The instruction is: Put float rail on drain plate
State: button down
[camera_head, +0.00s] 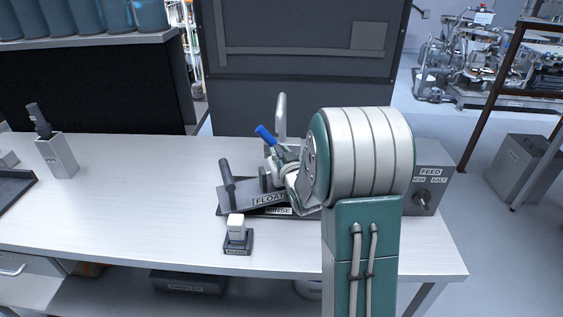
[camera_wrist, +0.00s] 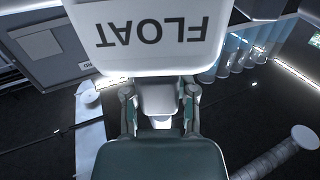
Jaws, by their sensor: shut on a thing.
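The float rail (camera_head: 268,199) is a grey bar with a FLOAT label, tilted in the head view, low over a dark plate with a RINSE label (camera_head: 279,211). Its label also fills the top of the wrist view (camera_wrist: 150,32), upside down. My gripper (camera_wrist: 161,96) is shut on the float rail by a pale block beneath the label. In the head view my arm hides much of the gripper and the bar's right end. I cannot tell whether the rail touches the plate. No DRAIN label is readable, so I cannot tell the drain plate.
A dark upright handle (camera_head: 227,174) stands at the rail's left end. A small white block on a dark base (camera_head: 237,238) is in front. A grey box labelled FEED and SALT (camera_head: 429,185) stands right. A grey holder (camera_head: 58,156) is far left. The bench (camera_head: 130,195) is clear between.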

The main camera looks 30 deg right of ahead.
jog(key=shift+w+d+f, duration=0.1)
jog(key=shift+d+f, duration=0.05)
jog(key=shift+f, duration=0.75)
jog(key=shift+w+d+f, duration=0.1)
jog(key=shift+d+f, duration=0.05)
jog(key=shift+f, duration=0.75)
jog(key=shift+s, duration=0.1)
jog(key=shift+c, duration=2)
grip_release()
jog(key=shift+f, duration=0.1)
jog(key=shift+s, duration=0.1)
